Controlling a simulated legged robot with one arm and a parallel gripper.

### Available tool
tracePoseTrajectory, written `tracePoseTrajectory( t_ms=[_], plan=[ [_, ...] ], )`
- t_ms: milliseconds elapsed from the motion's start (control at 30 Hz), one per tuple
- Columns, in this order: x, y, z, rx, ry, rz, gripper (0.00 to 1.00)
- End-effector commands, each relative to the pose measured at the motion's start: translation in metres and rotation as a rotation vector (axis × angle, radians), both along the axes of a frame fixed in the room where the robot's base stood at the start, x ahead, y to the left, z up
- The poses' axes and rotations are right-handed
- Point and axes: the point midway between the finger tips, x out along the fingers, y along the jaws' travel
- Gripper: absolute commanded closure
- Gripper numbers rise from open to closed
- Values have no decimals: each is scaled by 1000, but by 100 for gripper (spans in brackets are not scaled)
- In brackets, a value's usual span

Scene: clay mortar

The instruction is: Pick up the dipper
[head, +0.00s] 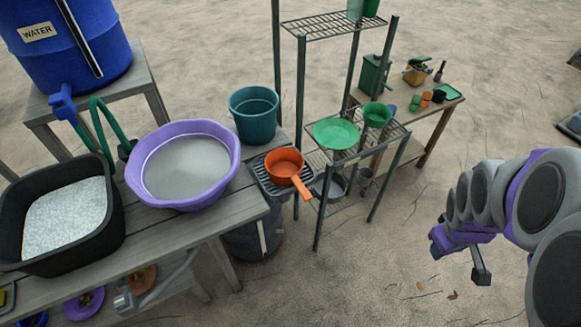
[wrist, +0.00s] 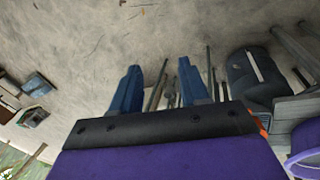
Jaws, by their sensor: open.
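The dipper, an orange round cup with a straight handle (head: 284,167), rests on a dark ribbed rack (head: 262,177) at the right end of the wooden table. Its handle points toward the lower right. My gripper (head: 459,258) is at the right of the head view, over bare ground, well apart from the dipper and empty. In the wrist view, its two blue fingers (wrist: 158,85) are spread apart with nothing held between them. A small orange patch shows at the right edge of the gripper there; I cannot tell for sure what it is.
A purple basin (head: 230,165), a black tub (head: 112,225) of pale material and a teal bucket (head: 253,105) are near the dipper. A metal shelf (head: 318,215) with green bowls stands just right of it. Open ground lies between shelf and gripper.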

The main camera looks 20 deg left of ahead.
Motion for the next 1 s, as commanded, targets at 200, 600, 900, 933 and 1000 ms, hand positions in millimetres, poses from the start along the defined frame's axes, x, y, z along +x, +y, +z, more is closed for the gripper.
tracePoseTrajectory(
  t_ms=[200,600,900,933,1000],
  plan=[
    [86,-8,-42,-69,-86,346,55],
    [192,43,-138,-120,-306,1000,55],
    [209,114,-210,-84,-573,1413,55],
    [208,121,-216,-78,-603,1445,55],
    [202,140,-229,-63,-686,1518,55]
  ],
)
